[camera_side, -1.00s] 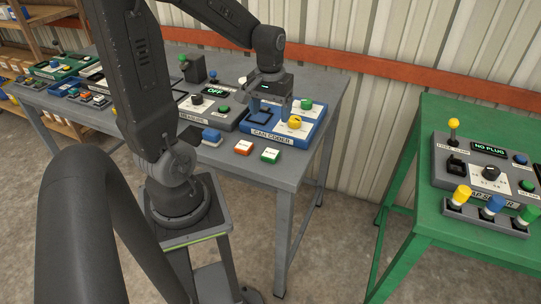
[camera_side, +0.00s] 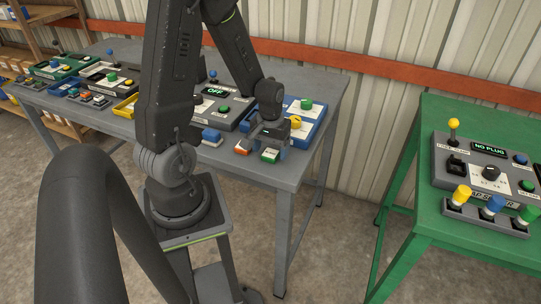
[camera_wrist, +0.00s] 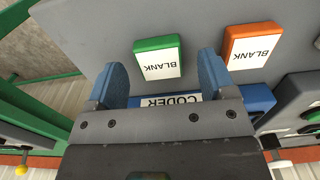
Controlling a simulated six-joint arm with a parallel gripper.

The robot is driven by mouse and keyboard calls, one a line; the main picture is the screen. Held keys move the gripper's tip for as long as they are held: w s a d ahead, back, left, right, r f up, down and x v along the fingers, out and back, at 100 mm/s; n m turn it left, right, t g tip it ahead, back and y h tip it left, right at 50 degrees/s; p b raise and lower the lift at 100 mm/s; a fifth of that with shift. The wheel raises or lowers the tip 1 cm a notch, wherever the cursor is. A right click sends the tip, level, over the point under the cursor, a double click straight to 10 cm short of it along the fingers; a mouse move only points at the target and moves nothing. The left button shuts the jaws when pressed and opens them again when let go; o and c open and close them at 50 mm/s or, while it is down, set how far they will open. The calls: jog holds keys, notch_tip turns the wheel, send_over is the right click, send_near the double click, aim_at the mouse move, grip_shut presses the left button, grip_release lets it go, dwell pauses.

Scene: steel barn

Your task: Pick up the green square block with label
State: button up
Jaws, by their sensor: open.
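The green square block (camera_side: 270,156) with a white label lies near the front edge of the grey table. In the wrist view the green block (camera_wrist: 158,58) shows its label reading "BLANK" upside down. My gripper (camera_side: 270,146) is just above and behind the block. In the wrist view my gripper (camera_wrist: 168,80) has its two blue fingers apart, with the block a little beyond the gap between their tips. Nothing is between the fingers.
An orange block (camera_side: 243,147) labelled "BLANK" lies close to the left of the green one. A blue block (camera_side: 211,137) is farther left. The blue coder panel (camera_side: 315,113) stands behind. The table front (camera_side: 291,177) is bare.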

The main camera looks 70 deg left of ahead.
jog(key=shift+f, duration=0.55)
jog(key=shift+c, duration=0.4)
jog(key=c, duration=0.9)
